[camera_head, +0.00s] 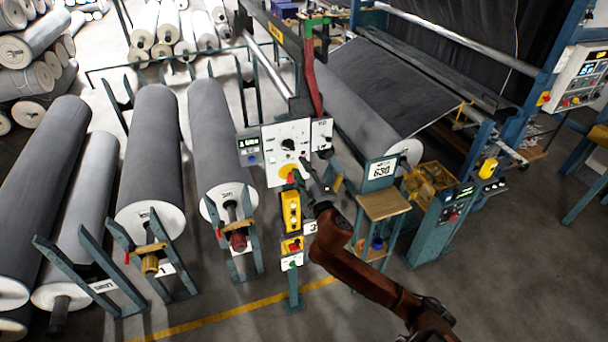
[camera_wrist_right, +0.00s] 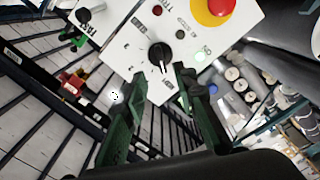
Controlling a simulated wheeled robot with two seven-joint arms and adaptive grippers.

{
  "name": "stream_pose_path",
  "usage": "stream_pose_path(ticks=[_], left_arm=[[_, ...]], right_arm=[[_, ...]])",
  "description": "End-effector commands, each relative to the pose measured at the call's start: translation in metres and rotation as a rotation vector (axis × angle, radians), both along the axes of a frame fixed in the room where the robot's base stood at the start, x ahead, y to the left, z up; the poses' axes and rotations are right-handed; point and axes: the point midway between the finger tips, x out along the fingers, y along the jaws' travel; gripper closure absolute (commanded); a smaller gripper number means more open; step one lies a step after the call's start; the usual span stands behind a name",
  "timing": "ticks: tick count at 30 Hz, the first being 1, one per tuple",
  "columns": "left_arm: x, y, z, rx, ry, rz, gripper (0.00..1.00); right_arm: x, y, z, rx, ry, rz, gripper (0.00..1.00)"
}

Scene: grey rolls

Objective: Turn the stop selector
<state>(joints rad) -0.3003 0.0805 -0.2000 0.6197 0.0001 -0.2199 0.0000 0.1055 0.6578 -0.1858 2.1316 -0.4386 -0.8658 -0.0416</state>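A white control panel (camera_head: 270,134) stands on a post in the middle of the head view. A black selector knob (camera_head: 288,144) sits on its face; the knob also shows in the right wrist view (camera_wrist_right: 159,55). A red button on a yellow disc (camera_wrist_right: 212,8) lies above and to the right of it there. My right gripper (camera_head: 304,171) is at the panel's lower right side. In the wrist view its two green fingers (camera_wrist_right: 160,77) are apart and empty, just below the knob; I cannot tell whether they touch the panel. My left gripper is not in view.
A yellow button box (camera_head: 291,210) hangs below the panel. A small wooden-topped stand (camera_head: 384,205) is to the right. Large grey rolls (camera_head: 155,150) lie on racks at the left. A teal machine with dark fabric (camera_head: 395,85) stands behind. The floor at front right is open.

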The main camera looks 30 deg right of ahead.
Motion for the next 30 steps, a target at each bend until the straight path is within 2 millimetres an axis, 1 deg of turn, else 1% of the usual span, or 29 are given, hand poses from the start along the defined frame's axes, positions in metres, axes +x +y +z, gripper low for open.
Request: stream_pose_path(ticks=[1,3,7,11,25,26,28,29,30], left_arm=[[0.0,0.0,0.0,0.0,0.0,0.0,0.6],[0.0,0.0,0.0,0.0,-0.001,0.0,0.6],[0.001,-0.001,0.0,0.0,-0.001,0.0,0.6],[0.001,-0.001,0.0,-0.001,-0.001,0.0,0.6],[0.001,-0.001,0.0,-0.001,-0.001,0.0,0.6],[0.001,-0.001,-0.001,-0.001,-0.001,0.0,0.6],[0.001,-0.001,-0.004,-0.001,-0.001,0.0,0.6],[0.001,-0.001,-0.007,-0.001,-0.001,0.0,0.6],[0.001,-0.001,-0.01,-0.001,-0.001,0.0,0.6]], right_arm=[[-0.008,0.002,-0.001,0.001,0.001,0.0,0.74],[-0.017,0.004,-0.001,0.002,0.002,0.0,0.74],[-0.026,0.006,-0.001,0.002,0.001,0.0,0.74],[-0.029,0.007,0.0,0.002,0.0,0.0,0.74],[-0.028,0.007,-0.001,0.001,0.001,0.0,0.74],[-0.028,0.006,-0.004,0.003,0.005,-0.001,0.74],[-0.025,0.003,-0.018,0.01,0.022,-0.005,0.74],[-0.023,0.001,-0.028,0.015,0.033,-0.007,0.74],[-0.019,-0.003,-0.046,0.023,0.054,-0.012,0.74]])
